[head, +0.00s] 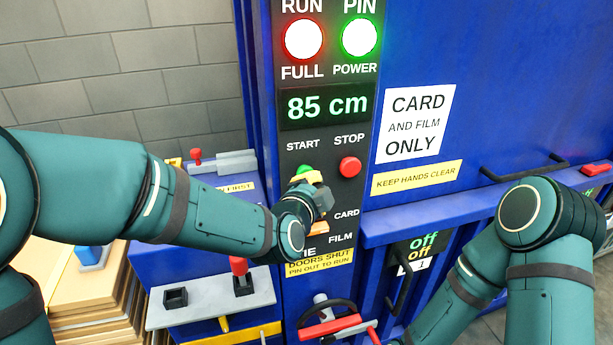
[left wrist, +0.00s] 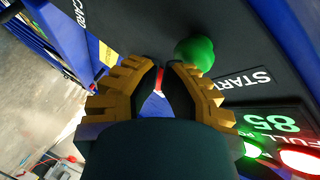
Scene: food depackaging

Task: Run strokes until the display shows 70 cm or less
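In the head view the display (head: 327,106) on the dark panel reads 85 cm. The green START button (head: 304,170) is partly hidden behind my left gripper (head: 308,180), which is at the panel just below it. The red STOP button (head: 349,167) is to its right, clear of the gripper. In the left wrist view the green START button (left wrist: 195,53) lies just beyond and beside the right-hand finger. The left gripper (left wrist: 162,66) has a narrow gap between its fingertips and holds nothing. Contact with the button cannot be told. My right gripper is out of view.
The RUN/FULL lamp (head: 303,39) glows white with a red rim; the PIN/POWER lamp (head: 359,38) glows green. A red-handled lever (head: 331,327) is below the panel. A grey plate with a red knob (head: 239,266) is lower left, beside stacked cardboard (head: 83,268).

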